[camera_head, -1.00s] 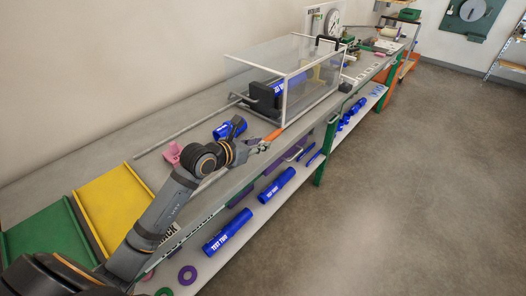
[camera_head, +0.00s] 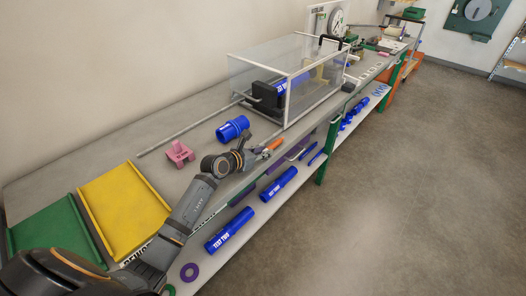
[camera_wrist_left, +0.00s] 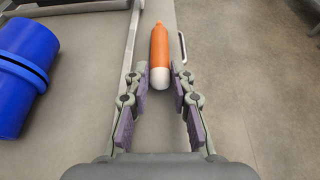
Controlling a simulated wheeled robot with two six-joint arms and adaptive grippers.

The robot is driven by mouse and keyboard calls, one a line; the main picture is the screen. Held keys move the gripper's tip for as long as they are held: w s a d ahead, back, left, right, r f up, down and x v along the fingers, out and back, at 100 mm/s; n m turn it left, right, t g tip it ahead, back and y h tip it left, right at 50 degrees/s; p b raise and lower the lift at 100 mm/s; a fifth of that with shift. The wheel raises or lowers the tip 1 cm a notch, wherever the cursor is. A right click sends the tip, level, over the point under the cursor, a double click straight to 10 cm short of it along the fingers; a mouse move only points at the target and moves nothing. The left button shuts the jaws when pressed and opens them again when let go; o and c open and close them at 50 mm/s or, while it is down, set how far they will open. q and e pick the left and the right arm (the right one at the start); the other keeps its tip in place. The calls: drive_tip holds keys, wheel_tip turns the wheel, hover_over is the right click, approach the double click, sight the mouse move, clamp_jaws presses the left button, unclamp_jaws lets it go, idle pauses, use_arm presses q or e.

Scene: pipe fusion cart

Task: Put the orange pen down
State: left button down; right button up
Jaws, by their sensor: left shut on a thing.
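The orange pen (camera_head: 274,144) has a white end and is near the front edge of the bench top, right of the blue fitting. My left gripper (camera_head: 260,152) is shut on its white end. In the left wrist view the pen (camera_wrist_left: 159,48) points away from me between the fingertips (camera_wrist_left: 161,74), and its orange length sticks out ahead. The pen is over or on the grey bench top (camera_head: 193,129); I cannot tell whether it touches. My right gripper does not show.
A blue fitting (camera_head: 232,128) and a pink block (camera_head: 179,153) are on the bench, left of the pen. A clear-walled box with a white frame (camera_head: 287,100) stands just behind it. Yellow (camera_head: 125,200) and green (camera_head: 52,232) trays are at the near left. Blue pipes lie on the lower shelf.

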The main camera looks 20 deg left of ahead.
use_arm(q)
drive_tip(key=shift+f, duration=0.1)
drive_tip(key=shift+f, duration=0.1)
drive_tip(key=c, duration=1.4)
unclamp_jaws()
drive_tip(key=shift+r, duration=0.4)
drive_tip(key=p+v, duration=0.1)
drive_tip(key=v, duration=0.9)
drive_tip(key=shift+s+a+p, duration=0.15)
drive_tip(key=shift+a+p, duration=0.05)
drive_tip(key=shift+p, duration=0.1)
drive_tip(key=shift+p+v, duration=0.3)
drive_tip(key=shift+v, duration=0.5)
drive_tip(key=shift+d, duration=0.1)
